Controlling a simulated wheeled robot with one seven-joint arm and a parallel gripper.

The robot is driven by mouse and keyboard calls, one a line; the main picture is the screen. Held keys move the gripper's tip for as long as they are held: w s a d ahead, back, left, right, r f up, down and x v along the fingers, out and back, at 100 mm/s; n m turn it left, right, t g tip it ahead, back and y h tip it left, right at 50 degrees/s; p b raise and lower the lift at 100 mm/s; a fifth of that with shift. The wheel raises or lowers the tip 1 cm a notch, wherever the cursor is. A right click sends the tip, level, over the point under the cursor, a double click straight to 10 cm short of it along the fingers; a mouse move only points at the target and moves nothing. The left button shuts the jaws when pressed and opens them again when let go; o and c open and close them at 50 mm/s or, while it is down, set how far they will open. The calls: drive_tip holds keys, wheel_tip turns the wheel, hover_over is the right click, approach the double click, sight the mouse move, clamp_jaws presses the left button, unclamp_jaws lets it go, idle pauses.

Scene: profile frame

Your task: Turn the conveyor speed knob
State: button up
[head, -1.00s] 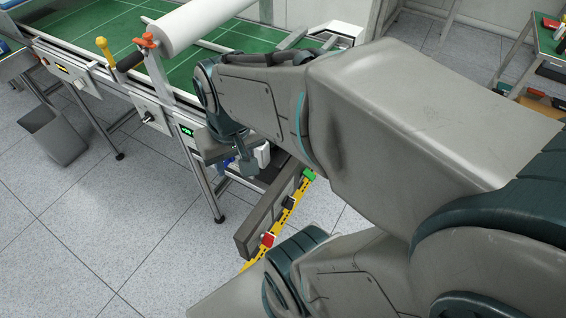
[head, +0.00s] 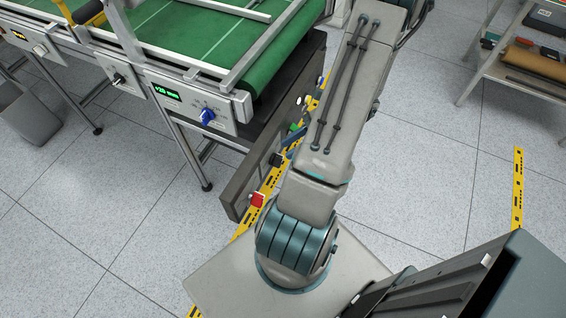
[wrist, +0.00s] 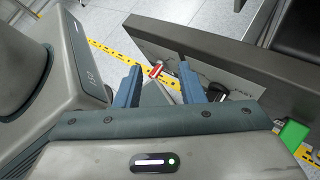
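A blue knob (head: 207,116) sits on a light panel (head: 180,98) at the conveyor's near end, beside a green "+20 mm" display. A black knob (head: 118,78) is on another panel further left. In the wrist view, a dark round knob (wrist: 216,91) with partly covered lettering sits on the dark side board (wrist: 190,50). In the head view my arm mostly hides the gripper.
The conveyor's green belt (head: 215,35) and metal frame are at upper left. A red switch (head: 257,200) is on the dark board's near end. A green block (wrist: 294,135) is at lower right in the wrist view. A shelf table (head: 520,70) stands at upper right; open floor lies between.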

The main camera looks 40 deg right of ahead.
drive_tip(key=s+d+f+m+t+b, duration=0.2)
drive_tip(key=s+d+f+m+t, duration=0.2)
drive_tip(key=f+m+t, duration=0.35)
drive_tip(key=m+t+h, duration=0.5)
drive_tip(key=m, duration=0.4)
approach(277, 161)
drive_tip(key=x, duration=0.8)
drive_tip(key=shift+d+f, duration=0.2)
drive_tip(key=shift+d, duration=0.15)
drive_tip(key=shift+w+n, duration=0.1)
drive_tip(key=shift+n, duration=0.15)
clamp_jaws()
